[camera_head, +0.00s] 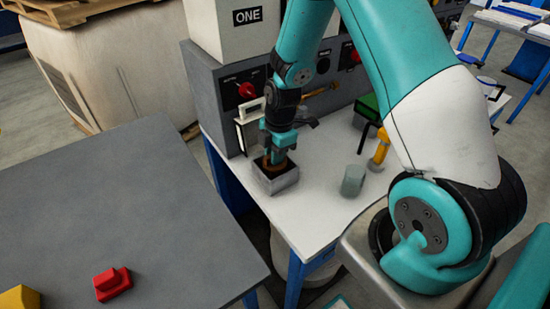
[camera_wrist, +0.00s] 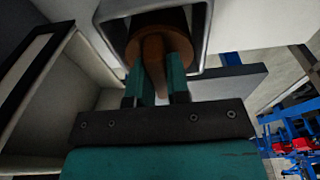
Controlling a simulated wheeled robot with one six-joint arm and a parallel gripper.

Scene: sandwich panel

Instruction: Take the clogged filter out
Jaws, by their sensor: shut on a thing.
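A brown round filter (camera_wrist: 186,28) with a bar-shaped handle (camera_wrist: 153,55) sits inside a square, open-topped grey housing (camera_head: 277,184). The housing stands on the white bench top, in front of the machine. Its grey rim (camera_wrist: 198,70) frames the filter in the wrist view. My gripper (camera_head: 276,156) points down at the housing. In the wrist view its teal fingers (camera_wrist: 158,80) are shut on the filter's handle, one on each side. In the head view only a small brown part of the filter shows below the fingers. How deep it sits is hard to tell.
The machine panel with a red knob (camera_head: 247,91) stands close behind. A grey-green cylinder (camera_head: 353,180) and a yellow object (camera_head: 380,150) stand right of the housing. A grey table (camera_head: 110,205) at left holds a red block (camera_head: 113,284); its middle is clear.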

